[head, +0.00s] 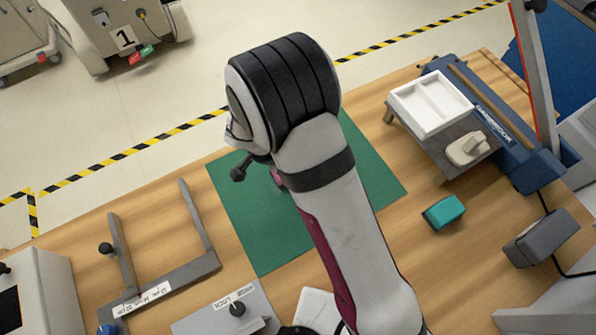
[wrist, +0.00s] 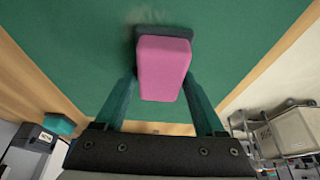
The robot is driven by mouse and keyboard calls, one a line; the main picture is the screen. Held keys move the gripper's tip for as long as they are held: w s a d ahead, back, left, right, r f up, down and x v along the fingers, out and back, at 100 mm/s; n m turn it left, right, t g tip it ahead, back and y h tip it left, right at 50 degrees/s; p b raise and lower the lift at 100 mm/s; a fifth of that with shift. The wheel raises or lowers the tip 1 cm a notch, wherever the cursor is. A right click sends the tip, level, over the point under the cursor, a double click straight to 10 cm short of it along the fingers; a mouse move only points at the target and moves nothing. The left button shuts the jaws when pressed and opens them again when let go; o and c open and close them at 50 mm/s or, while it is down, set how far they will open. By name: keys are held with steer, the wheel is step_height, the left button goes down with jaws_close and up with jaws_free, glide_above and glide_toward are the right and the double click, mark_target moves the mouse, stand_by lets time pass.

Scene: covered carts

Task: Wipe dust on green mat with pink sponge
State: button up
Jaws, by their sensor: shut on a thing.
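The green mat (head: 240,215) lies flat on the wooden table, and my arm covers much of it in the head view. It also fills most of the wrist view (wrist: 60,60). The pink sponge (wrist: 163,70), with a dark strip along its far end, sits between the two fingers of my gripper (wrist: 162,85), which is shut on it. In the head view only a small pink part of the sponge (head: 278,179) shows beside my arm. A faint pale dust smudge (wrist: 148,15) lies on the mat just beyond the sponge. I cannot tell whether the sponge touches the mat.
A teal block (head: 444,212) lies right of the mat. A white tray (head: 430,103) on a stand and a blue-based device (head: 500,125) are at the back right. A grey forked fixture (head: 165,285) is at the left, and a LOCK-labelled box (head: 232,309) in front.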

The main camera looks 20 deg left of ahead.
steer(key=shift+w+a+f, duration=0.1)
steer(key=shift+w+a, duration=1.25)
steer(key=shift+s+a, duration=0.75)
steer(key=shift+a, duration=0.05)
steer(key=shift+s+d, duration=4)
steer(key=shift+d, duration=0.1)
steer(key=shift+r, duration=4.15)
